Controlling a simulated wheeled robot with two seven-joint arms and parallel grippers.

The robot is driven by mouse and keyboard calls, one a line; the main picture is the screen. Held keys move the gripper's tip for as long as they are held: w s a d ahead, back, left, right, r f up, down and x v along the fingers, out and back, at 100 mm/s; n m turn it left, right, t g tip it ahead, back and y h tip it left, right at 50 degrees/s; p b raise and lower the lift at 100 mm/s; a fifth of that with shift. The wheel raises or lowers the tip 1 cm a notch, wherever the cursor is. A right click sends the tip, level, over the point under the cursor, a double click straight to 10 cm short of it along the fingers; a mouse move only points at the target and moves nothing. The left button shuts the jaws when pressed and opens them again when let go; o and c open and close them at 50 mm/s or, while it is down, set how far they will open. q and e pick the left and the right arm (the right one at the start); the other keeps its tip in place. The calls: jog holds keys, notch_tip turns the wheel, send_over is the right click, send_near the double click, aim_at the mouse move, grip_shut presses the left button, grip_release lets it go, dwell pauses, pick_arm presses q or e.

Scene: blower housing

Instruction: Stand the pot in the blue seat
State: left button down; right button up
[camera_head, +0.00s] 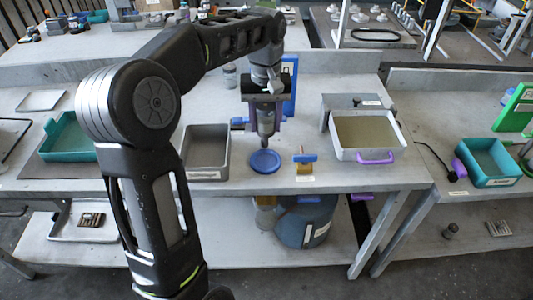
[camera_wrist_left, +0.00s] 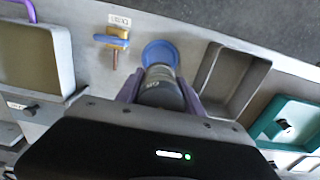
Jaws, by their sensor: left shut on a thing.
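The pot (camera_head: 266,124) is a grey cylinder with a narrower lower end, held roughly upright. My left gripper (camera_head: 264,112) is shut on it, with the arm reaching down from above. The blue seat (camera_head: 265,162) is a round blue disc on the grey bench, just below the pot in the head view. In the left wrist view the pot (camera_wrist_left: 160,84) sits between the purple fingers, and the blue seat (camera_wrist_left: 160,50) shows past its far end, partly hidden by it. The pot looks apart from the seat, but the exact gap is unclear. My right gripper is out of view.
A grey open bin (camera_head: 206,168) stands left of the seat. A brass piece with a blue handle (camera_head: 305,159) and a pale tray with a purple handle (camera_head: 368,157) stand to the right. A blue upright panel (camera_head: 291,75) is behind my gripper. The bench's front edge is close to the seat.

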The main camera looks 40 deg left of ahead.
pick_arm(q)
notch_tip(320, 180, down, 5)
jog(key=shift+f, duration=0.1)
notch_tip(320, 180, down, 3)
jog(key=shift+s+f+p, duration=0.1)
jog(key=shift+f+p, duration=0.1)
jog(key=shift+p, duration=0.25)
jog(key=shift+f, duration=0.15)
jog(key=shift+f+b, duration=0.5)
jog(key=shift+f, duration=0.15)
jog(key=c, duration=0.7)
grip_release()
jog(key=shift+c, duration=0.2)
